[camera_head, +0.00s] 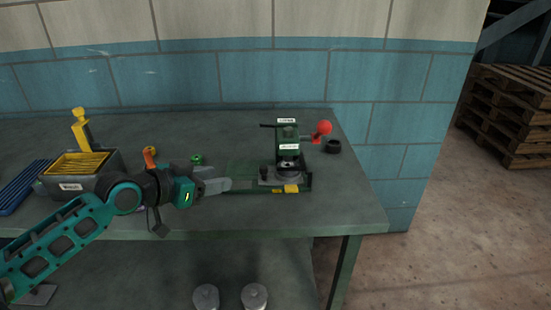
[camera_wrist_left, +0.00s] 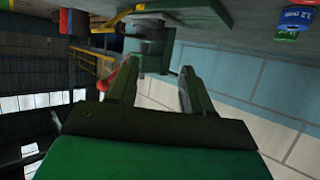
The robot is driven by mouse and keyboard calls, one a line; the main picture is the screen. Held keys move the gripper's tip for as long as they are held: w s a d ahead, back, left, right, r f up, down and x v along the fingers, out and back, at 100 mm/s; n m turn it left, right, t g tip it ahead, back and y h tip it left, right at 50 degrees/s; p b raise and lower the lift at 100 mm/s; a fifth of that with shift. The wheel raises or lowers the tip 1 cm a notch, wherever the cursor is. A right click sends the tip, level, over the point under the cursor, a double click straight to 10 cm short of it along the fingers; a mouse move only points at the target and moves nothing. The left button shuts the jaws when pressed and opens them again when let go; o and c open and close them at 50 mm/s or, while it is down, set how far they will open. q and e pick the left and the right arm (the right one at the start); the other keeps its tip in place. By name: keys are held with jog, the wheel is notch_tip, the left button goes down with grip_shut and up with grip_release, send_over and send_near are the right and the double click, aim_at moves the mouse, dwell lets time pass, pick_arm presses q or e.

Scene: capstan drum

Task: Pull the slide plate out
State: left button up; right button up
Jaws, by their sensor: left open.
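A small green device (camera_head: 288,150) with a red ball knob (camera_head: 323,128) stands near the right end of the table. A flat green plate (camera_head: 243,170), which looks like the slide plate, reaches left from its base. My left gripper (camera_head: 222,185) is open, its grey fingers pointing right at the plate's left end; I cannot tell whether they touch it. In the left wrist view the open fingers (camera_wrist_left: 158,88) have nothing between them that I can make out. The device (camera_wrist_left: 150,45) appears beyond them, with green plate-like parts (camera_wrist_left: 195,18) above. My right gripper is out of view.
A grey box with yellow slats (camera_head: 78,163) and a blue tray (camera_head: 22,188) are at the left. A black ring (camera_head: 333,146) lies right of the device. The table's (camera_head: 350,205) right front corner is clear. Wooden pallets (camera_head: 510,115) stand on the floor at right.

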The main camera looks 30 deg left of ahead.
aim_at(260, 169)
pick_arm(q)
jog(key=x, duration=0.9)
jog(key=b+x, duration=0.1)
jog(key=x, duration=0.3)
jog(key=shift+w+d+r, duration=0.2)
jog(key=shift+w, duration=0.3)
grip_shut()
